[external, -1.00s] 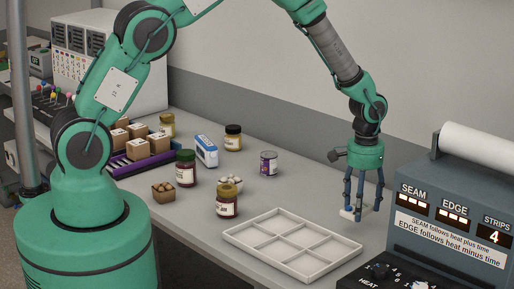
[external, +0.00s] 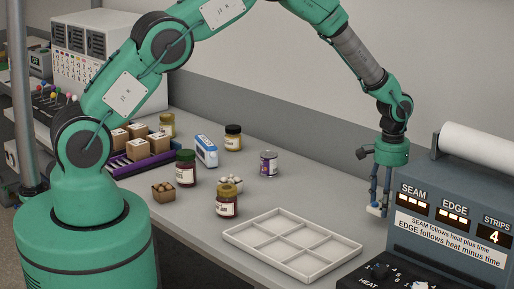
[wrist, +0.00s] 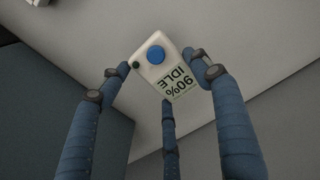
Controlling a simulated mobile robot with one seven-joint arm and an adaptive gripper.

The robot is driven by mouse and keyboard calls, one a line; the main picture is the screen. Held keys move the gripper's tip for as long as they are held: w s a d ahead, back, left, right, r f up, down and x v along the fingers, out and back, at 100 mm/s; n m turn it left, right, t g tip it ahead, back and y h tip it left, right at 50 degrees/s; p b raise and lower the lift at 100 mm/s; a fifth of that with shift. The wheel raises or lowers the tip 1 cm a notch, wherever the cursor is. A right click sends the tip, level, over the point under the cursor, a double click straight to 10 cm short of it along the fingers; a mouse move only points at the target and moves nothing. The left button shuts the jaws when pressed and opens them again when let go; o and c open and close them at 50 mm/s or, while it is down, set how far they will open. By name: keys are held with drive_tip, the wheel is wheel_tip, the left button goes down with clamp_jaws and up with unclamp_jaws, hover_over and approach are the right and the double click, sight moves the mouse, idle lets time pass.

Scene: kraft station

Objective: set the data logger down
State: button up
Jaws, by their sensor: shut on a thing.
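The data logger (wrist: 160,69) is a small off-white device with a blue round button, a dark knob and a display reading "90% IDLE", upside down in the wrist view. My gripper (wrist: 168,80) is shut on it, with blue fingers around its sides. In the external view my gripper (external: 379,208) is at the right, beside the sealing machine, and the logger shows as a small pale shape (external: 375,210) at the fingertips. I cannot tell whether the logger touches the table.
A white compartment tray (external: 243,241) lies empty left of my gripper. The sealing machine (external: 450,245) stands close on the right. Bare table (external: 325,195) lies behind the tray.

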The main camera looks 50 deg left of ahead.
drive_tip(key=shift+f, duration=1.75)
drive_tip(key=shift+f, duration=0.1)
drive_tip(key=o, duration=1.2)
wheel_tip(320, 180, up, 12)
drive_tip(key=shift+r, duration=0.1)
